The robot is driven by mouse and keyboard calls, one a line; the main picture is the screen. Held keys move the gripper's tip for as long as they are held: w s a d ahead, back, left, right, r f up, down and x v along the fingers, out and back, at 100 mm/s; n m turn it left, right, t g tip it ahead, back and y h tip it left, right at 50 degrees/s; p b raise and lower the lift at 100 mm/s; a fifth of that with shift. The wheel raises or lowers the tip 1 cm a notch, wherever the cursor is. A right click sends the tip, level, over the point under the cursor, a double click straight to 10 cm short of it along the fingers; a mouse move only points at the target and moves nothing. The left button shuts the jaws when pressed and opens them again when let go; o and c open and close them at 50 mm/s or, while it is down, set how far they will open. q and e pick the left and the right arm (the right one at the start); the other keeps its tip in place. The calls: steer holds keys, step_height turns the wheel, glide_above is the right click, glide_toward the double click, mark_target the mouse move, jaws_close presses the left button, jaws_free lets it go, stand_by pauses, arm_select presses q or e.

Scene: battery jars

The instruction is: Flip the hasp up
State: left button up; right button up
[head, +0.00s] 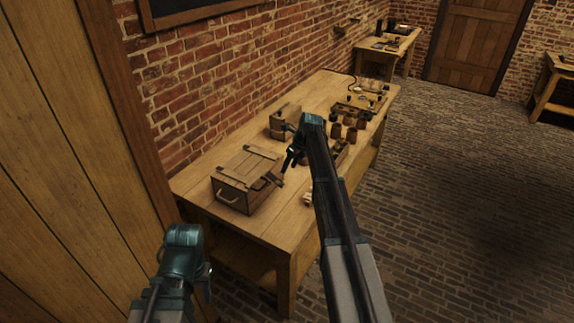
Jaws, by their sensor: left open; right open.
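A wooden crate (236,192) with a slatted lid and a handle on its near end sits at the near left of the workbench. A small dark fitting, apparently the hasp (270,178), shows at its right long side; its angle is too small to tell. My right gripper (286,174) is open and empty, pointing down just right of that side. I cannot tell whether it touches the fitting. My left gripper (206,284) is low in front of the bench's near end, away from the crate. Its fingers are small and partly hidden by the teal wrist.
The workbench (283,225) stands along a brick wall. A smaller wooden box (284,120) is behind the crate. Several brown jars (352,134) and a tray (350,106) stand farther back. My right forearm hides part of the bench. The bench's near right corner is mostly clear.

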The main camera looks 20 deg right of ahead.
steer(key=p+v, duration=0.5)
steer(key=v, duration=0.2)
